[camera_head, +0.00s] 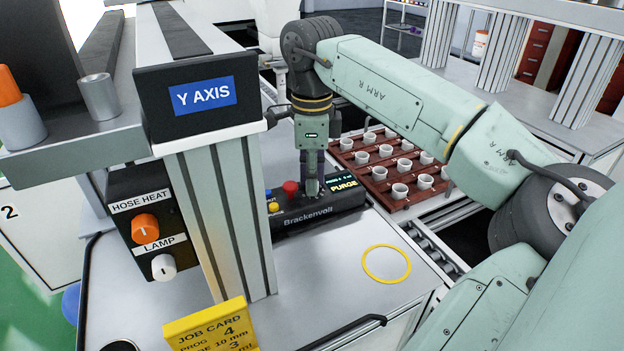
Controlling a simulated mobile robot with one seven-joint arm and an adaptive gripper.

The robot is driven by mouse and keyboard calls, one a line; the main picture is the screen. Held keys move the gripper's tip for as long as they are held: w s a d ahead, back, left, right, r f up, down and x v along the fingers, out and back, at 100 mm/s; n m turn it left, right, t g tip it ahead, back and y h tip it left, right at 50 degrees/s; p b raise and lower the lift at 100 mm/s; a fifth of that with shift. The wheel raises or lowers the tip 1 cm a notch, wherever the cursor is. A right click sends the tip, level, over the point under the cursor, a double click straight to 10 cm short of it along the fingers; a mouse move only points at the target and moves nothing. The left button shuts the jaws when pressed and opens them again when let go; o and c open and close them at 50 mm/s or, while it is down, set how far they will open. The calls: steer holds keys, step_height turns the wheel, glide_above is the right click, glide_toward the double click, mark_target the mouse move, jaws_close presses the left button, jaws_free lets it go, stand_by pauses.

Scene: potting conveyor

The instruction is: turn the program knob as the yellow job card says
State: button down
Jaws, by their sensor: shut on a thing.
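The yellow job card (212,328) stands at the bottom left; its readable part says PROG 4, with 10 mm and a 3 below, and its lower edge is cut off. The dark Brackenvolt control box (318,212) sits on the bench near the middle. Its small display (343,184) reads PURGE in yellow; the line above is too small to read surely. My gripper (312,190) points straight down onto the top of the box, left of the display. It is shut on the program knob, which the fingers mostly hide, so its pointer cannot be read.
A red button (290,188) and a yellow button (273,207) are close left of my gripper. The Y AXIS post (222,215) stands in front at left, beside the HOSE HEAT knob (145,228) and LAMP knob (163,267). A reddish tray (372,176) holds several white pots.

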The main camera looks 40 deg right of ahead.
steer(key=shift+m, duration=0.7)
steer(key=c, duration=1.4)
jaws_free()
steer(key=shift+c, duration=0.2)
